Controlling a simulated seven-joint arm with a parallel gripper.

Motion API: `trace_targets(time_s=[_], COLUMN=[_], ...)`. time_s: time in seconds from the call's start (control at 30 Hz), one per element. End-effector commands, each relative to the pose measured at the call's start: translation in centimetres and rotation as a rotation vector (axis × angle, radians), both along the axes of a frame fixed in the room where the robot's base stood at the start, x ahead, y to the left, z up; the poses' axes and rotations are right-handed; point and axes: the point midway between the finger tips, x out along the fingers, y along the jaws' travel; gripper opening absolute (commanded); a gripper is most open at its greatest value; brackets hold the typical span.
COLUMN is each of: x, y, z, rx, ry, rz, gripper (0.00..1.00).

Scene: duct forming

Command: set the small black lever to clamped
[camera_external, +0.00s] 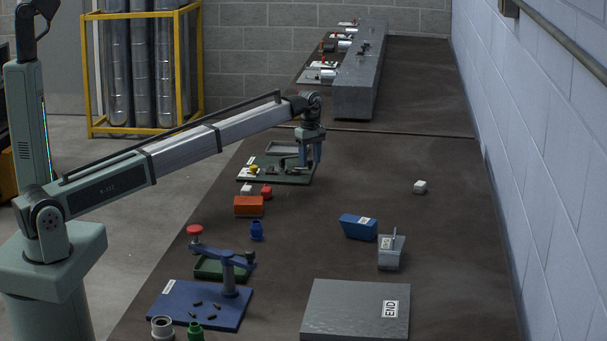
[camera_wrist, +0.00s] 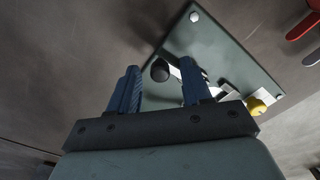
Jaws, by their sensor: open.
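The small black lever shows in the wrist view as a round black knob (camera_wrist: 159,71) over a grey-green plate (camera_wrist: 225,50). My gripper (camera_wrist: 160,66) is open, with its two blue fingers on either side of the knob in that picture. I cannot tell whether the fingers touch it or how high they are above it. The lever's arm and its position are partly hidden by the right finger. In the external view my gripper (camera_external: 311,152) points down at the right end of the dark green plate (camera_external: 290,180), and the lever cannot be made out there.
A yellow knob (camera_wrist: 257,105) and metal parts sit on the same plate. Red and white blocks and an orange box (camera_external: 249,206) lie in front of it. A grey tray (camera_external: 288,147) is just behind. The table to the right is mostly clear.

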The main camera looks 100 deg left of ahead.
Motion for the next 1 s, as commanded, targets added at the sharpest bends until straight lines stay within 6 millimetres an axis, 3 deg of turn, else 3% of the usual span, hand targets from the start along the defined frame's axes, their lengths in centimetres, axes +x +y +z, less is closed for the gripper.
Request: trace_targets(time_s=[0.13, 0.63, 1.0], x=[0.0, -0.01, -0.02], y=[0.0, -0.01, -0.22], z=[0.01, 0.03, 0.03], rx=[0.0, 0.0, 0.0], ry=[0.0, 0.0, 0.0], rz=[0.0, 0.0, -0.034], gripper=[0.48, 0.01, 0.0])
